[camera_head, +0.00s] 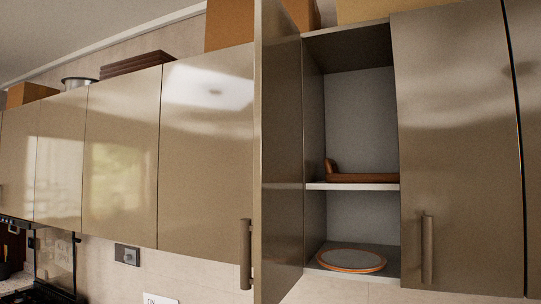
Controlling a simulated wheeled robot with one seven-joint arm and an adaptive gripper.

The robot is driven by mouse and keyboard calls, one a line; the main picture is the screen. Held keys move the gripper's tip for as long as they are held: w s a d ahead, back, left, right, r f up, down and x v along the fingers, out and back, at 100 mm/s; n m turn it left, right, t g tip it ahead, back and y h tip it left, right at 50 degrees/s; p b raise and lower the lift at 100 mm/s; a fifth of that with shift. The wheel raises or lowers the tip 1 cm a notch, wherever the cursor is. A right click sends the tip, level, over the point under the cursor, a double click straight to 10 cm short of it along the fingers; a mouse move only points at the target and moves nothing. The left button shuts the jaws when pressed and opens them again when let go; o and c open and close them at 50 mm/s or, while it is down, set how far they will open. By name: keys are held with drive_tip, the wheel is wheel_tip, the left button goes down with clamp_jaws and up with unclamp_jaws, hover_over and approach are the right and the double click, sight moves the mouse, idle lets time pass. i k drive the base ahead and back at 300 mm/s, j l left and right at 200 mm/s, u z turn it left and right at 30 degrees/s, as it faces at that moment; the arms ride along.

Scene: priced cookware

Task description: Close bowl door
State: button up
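A glossy beige-brown cabinet door (281,160) stands wide open at the centre, jutting out towards me with its inner face to the right. A dark bar handle (245,255) shows just left of its front edge; I cannot tell for sure whether it sits on this door. The opened cabinet has a middle shelf (340,186) with a brown wooden item (358,175) on it. A flat round plate with an orange rim (352,260) lies on the cabinet bottom. No bowl is clearly seen. My gripper is not in view.
A shut door (455,130) with a bar handle (427,248) is to the right of the opening. Shut cabinets (120,165) line the left. Boxes (229,24) and a metal pot (78,82) stand on top. A wall socket (127,254) is below.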

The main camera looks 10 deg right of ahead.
sight(276, 228)
drive_tip(key=k+j+z, duration=0.2)
drive_tip(key=j, duration=0.3)
drive_tip(key=k+j+z, duration=0.2)
drive_tip(key=j, duration=0.3)
drive_tip(key=k+j+z, duration=0.2)
drive_tip(key=j, duration=0.3)
drive_tip(key=k+j+z, duration=0.2)
drive_tip(key=j, duration=0.25)
drive_tip(key=k+j+z, duration=0.2)
drive_tip(key=j, duration=0.2)
drive_tip(key=k+j+z, duration=0.1)
drive_tip(key=j, duration=0.4)
drive_tip(key=i, duration=0.05)
